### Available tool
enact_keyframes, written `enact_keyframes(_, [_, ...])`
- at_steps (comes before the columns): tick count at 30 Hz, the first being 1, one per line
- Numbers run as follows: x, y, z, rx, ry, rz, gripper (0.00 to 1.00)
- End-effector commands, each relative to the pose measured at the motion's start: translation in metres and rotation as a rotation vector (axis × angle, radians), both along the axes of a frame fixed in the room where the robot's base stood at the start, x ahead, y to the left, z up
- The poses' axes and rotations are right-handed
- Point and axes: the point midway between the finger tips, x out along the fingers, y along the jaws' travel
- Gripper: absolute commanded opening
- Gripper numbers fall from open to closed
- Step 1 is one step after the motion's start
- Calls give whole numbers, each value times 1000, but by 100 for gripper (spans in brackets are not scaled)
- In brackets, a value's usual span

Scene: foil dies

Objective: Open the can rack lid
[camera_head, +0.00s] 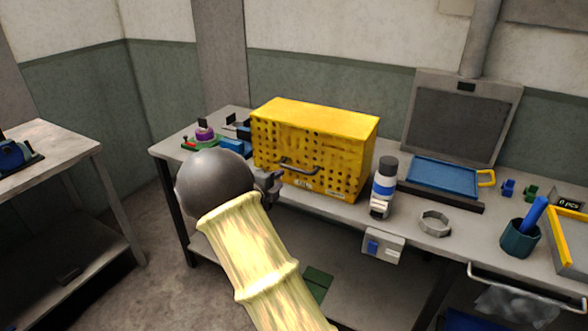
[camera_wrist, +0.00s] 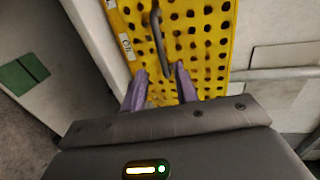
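The can rack is a yellow box with rows of round holes (camera_head: 330,150); its lid looks closed. A dark bar handle (camera_head: 299,168) sits on its front face. In the wrist view the perforated yellow face (camera_wrist: 205,45) fills the top middle, with the dark handle (camera_wrist: 157,35) running down it. My gripper (camera_head: 274,184) is at the left part of the rack's front, beside the handle's left end. In the wrist view its two purple fingers (camera_wrist: 161,78) are apart, with the handle's lower end just ahead of the gap. Whether they touch it I cannot tell.
A white-and-blue bottle (camera_head: 384,186) stands close to the rack's right. A grey ring (camera_head: 434,222), a blue tray (camera_head: 443,175) and a teal cup (camera_head: 520,239) are farther right. Small coloured items (camera_head: 204,133) lie left of the rack. Floor space lies left of the bench.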

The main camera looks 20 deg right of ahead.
Motion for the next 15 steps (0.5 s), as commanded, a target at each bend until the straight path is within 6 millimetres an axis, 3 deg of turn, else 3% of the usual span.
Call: enact_keyframes(15, [55, -71, -18, 0, 0, -1, 30])
